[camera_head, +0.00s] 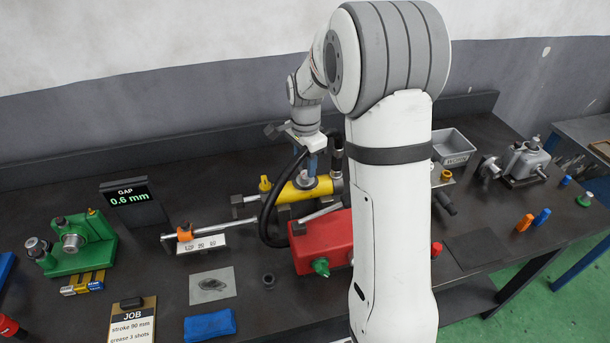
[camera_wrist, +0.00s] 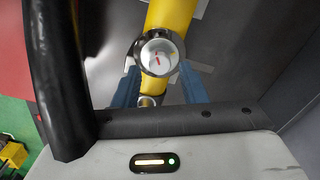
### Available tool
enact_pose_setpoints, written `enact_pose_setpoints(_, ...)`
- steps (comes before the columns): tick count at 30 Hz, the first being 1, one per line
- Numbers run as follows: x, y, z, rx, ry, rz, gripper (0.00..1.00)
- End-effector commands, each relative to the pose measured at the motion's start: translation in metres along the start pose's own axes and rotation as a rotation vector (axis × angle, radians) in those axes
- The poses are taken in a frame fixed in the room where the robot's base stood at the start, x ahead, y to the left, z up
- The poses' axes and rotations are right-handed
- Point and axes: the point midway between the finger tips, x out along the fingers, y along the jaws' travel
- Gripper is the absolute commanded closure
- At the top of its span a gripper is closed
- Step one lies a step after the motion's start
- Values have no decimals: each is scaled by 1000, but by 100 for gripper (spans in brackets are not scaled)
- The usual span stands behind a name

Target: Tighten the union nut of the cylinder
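The yellow cylinder (camera_head: 287,193) lies on the bench in the head view, and part of it shows in the wrist view (camera_wrist: 172,13). A round white-faced gauge (camera_wrist: 159,55) with a red needle and dark rim sits on it. My gripper (camera_head: 309,170) is over the cylinder, pointing down. In the wrist view its two blue fingers (camera_wrist: 157,77) are spread, one on each side of the gauge's near edge. I cannot tell whether they touch it. A small silver fitting (camera_wrist: 147,101) shows between the fingers. I cannot make out for certain which part is the union nut.
A thick black hose (camera_head: 268,215) loops beside the cylinder, close to my gripper at left in the wrist view (camera_wrist: 58,75). A red box-shaped unit (camera_head: 322,240) stands in front. A display (camera_head: 131,199) reads "GAP 0.6 mm". A green fixture (camera_head: 75,245) stands left.

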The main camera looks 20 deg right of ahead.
Motion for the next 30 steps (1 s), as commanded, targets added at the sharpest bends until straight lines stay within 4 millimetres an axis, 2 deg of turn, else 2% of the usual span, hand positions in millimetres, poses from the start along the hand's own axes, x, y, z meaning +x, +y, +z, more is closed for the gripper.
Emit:
enact_pose_setpoints(8,4,0,0,2,0,0,62)
enact_pose_setpoints(18,24,0,0,3,0,-1,62)
enact_pose_setpoints(26,24,0,0,3,0,-1,62)
enact_pose_setpoints(30,24,0,0,3,0,0,72)
